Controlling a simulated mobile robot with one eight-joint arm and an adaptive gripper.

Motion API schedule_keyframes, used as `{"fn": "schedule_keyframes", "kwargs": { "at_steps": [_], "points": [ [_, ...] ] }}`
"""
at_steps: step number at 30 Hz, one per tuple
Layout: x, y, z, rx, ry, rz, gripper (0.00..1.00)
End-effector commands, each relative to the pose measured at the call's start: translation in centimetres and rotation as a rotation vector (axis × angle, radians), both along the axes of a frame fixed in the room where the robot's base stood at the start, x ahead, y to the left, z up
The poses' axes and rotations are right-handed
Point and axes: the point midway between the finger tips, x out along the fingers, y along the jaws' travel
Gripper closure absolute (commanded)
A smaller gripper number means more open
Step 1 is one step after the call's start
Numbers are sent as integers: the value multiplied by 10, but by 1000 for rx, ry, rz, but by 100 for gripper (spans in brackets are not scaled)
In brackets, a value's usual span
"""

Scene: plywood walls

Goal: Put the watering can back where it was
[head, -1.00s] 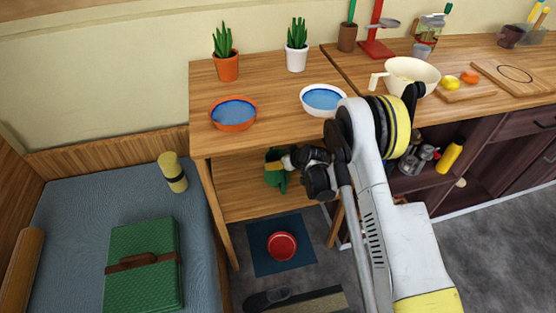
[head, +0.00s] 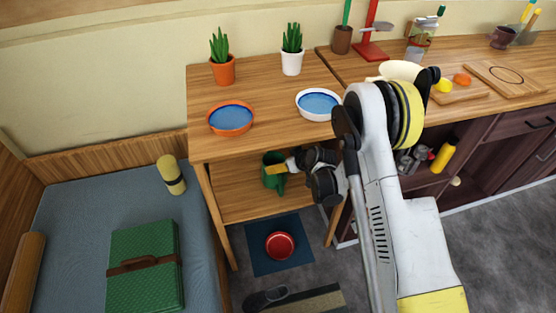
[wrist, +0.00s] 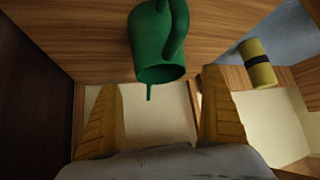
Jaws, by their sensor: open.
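The green watering can (head: 270,170) stands on the lower shelf (head: 238,196) of the wooden table, partly hidden by my gripper in the head view. In the wrist view the watering can (wrist: 160,48) is ahead of my fingers, near the top, with its handle towards me. My gripper (wrist: 163,112) is open, its two yellow fingers apart and nothing between them. In the head view my gripper (head: 284,168) reaches under the tabletop from the right, close to the can.
The tabletop holds an orange dish (head: 231,118), a white dish (head: 318,104) and two potted plants (head: 222,62). A red bowl (head: 280,245) sits on a dark mat below the shelf. A bed with a green case (head: 144,268) is at left.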

Motion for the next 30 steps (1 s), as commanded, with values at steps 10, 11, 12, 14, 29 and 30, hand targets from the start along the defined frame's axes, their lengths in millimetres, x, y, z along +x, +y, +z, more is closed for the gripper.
{"fn": "schedule_keyframes", "kwargs": {
  "at_steps": [10, 11, 12, 14, 29, 30],
  "points": [
    [-33, -25, 42, 1, 0, -1, 5],
    [-34, -26, 43, 1, 0, -1, 5],
    [-35, -26, 44, 1, 0, -1, 5],
    [-36, -27, 44, 0, 0, 0, 5],
    [-35, -27, 43, 0, 0, 0, 5],
    [-35, -27, 43, 0, 0, 0, 5]
  ]
}}
